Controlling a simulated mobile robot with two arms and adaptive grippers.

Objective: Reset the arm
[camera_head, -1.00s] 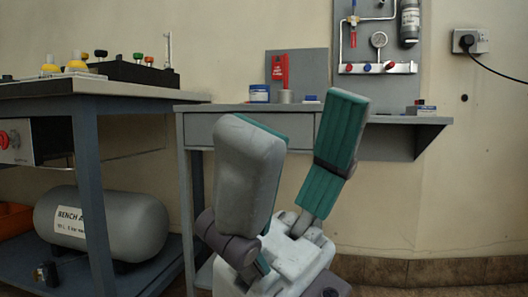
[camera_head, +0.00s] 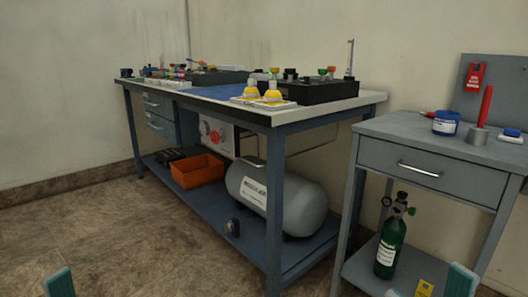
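My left gripper (camera_head: 58,283) shows only as one teal-padded fingertip at the bottom left edge; the rest of it is below the picture. The arms themselves are out of view.
A long blue workbench (camera_head: 322,112) holds trainer parts; a grey tank (camera_head: 300,205) and an orange bin (camera_head: 197,172) sit on its lower shelf. At right, a grey side table (camera_head: 430,133) has a green cylinder (camera_head: 390,243) beneath. The floor (camera_head: 120,235) at left is clear.

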